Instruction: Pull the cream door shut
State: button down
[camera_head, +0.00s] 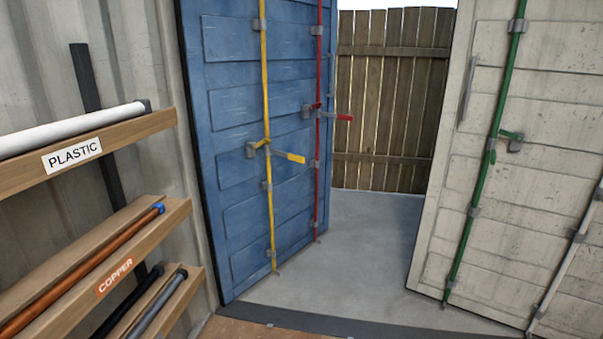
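The cream door (550,130) is a panelled, weathered container door at the right. It stands ajar, with a wide gap between its left edge and the blue door. A green locking bar (487,165) with a short green handle (511,135) runs down it. A pale grey bar (567,262) shows near the right edge of the view. A slim vertical grey pull handle (468,88) sits near the door's upper left edge. The door's right side is cut off by the frame. My gripper is not in view.
The blue door (228,130) at the left has yellow (288,156) and red (343,117) handles sticking out. Pipe shelves (130,135) stand along the left wall. A dark sill (300,322) crosses the doorway. The grey ground outside (365,250) is clear up to a wooden fence (390,100).

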aim_at(535, 200)
jog(key=i+u, duration=0.1)
jog(key=i, duration=1.7)
jog(key=i+j+z, duration=0.2)
jog(key=i, duration=0.25)
jog(key=i+z, duration=0.2)
jog(key=i, duration=0.3)
jog(key=i+j+z, duration=0.15)
jog(key=i, duration=0.3)
jog(key=i+j+z, duration=0.2)
jog(key=i+j, duration=0.15)
jog(key=i, duration=0.1)
